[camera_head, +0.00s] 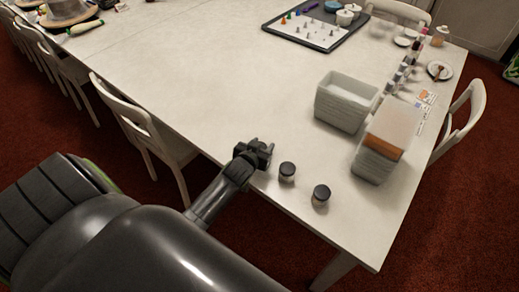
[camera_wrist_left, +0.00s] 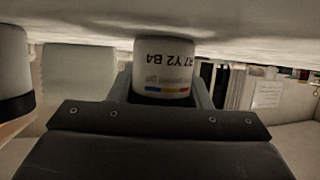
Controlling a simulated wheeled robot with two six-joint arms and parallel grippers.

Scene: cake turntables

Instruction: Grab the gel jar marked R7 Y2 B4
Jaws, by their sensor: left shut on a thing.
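My left gripper (camera_head: 262,153) is at the near edge of the white table. In the left wrist view, its fingers (camera_wrist_left: 167,92) are shut around a white gel jar (camera_wrist_left: 163,72) with a label that reads R7 Y2 B4, upside down in that picture, above a coloured strip. The jar is at or close to the tabletop; I cannot tell if it touches. In the head view the gripper hides this jar. Two dark-lidded jars (camera_head: 287,172) and (camera_head: 321,195) stand on the table to the right of the gripper, their labels unreadable. My right gripper is not in view.
A pale bin (camera_head: 345,103) and a white container with an orange-brown band (camera_head: 383,143) stand farther right on the table (camera_head: 215,75). A dark tray (camera_head: 272,24) with small pieces is at the back. A chair (camera_head: 140,125) stands at the left side. The table's middle is clear.

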